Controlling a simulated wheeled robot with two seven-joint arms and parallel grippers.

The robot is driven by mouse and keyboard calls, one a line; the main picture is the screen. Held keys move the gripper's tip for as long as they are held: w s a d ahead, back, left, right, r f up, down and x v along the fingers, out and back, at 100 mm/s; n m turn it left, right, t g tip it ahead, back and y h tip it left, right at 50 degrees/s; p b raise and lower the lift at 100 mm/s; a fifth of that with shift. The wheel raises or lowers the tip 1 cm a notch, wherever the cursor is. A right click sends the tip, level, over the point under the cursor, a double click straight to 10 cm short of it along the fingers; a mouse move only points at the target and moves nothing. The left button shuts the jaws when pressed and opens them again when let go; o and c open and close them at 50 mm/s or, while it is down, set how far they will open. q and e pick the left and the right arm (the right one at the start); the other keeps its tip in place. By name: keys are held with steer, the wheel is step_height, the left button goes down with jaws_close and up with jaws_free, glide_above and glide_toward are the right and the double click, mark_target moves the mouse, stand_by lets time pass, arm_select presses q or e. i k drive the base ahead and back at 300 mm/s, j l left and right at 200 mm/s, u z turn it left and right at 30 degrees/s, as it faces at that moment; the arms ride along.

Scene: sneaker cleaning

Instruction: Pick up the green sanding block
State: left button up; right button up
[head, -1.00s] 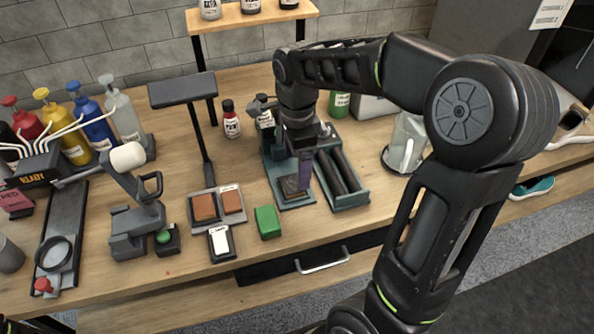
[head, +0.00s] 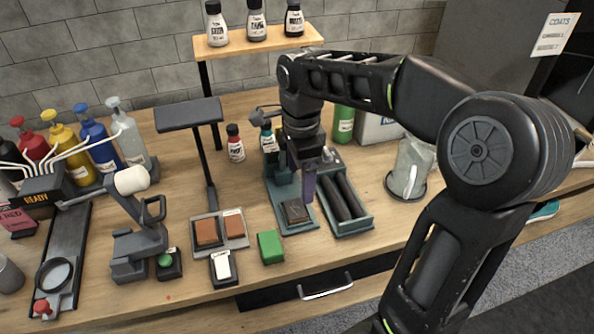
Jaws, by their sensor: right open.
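The green sanding block (head: 270,247) lies on the wooden bench near its front edge, alone and uncovered. My right gripper (head: 305,190) points down above the teal tray with the dark block, behind and to the right of the green block and apart from it. It is open, and I see nothing held in it. Its fingers show edge-on, so the gap between them is hard to see. My left gripper is not in view.
A tray with brown blocks (head: 219,246) and a white-labelled dark block (head: 223,268) lie left of the green block. A teal tray with dark rollers (head: 364,226) is to the right. A lamp (head: 188,114) stands behind. A drawer handle (head: 326,291) is below the bench edge.

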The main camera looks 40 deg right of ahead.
mark_target(272, 252)
steer(key=k, duration=1)
